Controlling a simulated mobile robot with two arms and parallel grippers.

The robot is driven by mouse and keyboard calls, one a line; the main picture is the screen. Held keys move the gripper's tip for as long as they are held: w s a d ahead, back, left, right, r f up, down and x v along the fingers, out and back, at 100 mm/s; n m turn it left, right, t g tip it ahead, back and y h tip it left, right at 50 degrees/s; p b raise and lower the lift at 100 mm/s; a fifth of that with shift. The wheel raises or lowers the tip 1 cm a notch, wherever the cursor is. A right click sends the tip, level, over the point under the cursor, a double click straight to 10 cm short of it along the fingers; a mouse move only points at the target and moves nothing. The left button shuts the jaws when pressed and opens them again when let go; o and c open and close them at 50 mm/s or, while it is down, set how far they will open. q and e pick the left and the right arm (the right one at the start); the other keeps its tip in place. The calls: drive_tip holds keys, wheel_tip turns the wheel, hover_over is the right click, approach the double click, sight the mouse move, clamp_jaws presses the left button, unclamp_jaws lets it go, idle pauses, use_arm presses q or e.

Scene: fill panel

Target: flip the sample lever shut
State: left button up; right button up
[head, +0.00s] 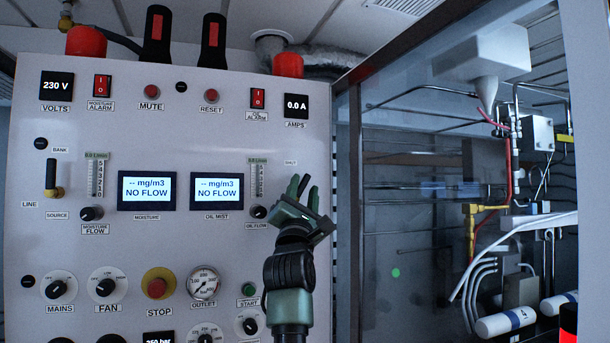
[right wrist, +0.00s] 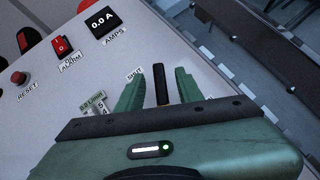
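A black lever handle (right wrist: 161,85) shows between the two green fingers of my right gripper (right wrist: 158,88) in the right wrist view. The gripper is open, with a narrow gap on each side of the handle. A "SHUT" label (right wrist: 134,74) is beside the left finger. In the head view my right gripper (head: 303,190) is in front of the panel's right edge, just below the "SHUT" label (head: 290,162). My left gripper is not in view.
The oil flow knob (head: 259,212) and its flow scale (head: 257,178) are close to the left of my right gripper. A second lever (head: 51,175) stands at the panel's left. A glass-fronted bay with pipes (head: 490,200) is to the right.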

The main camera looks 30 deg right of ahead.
sight(304, 184)
drive_tip(key=shift+p+x, duration=0.55)
drive_tip(key=shift+x, duration=1.1)
clamp_jaws()
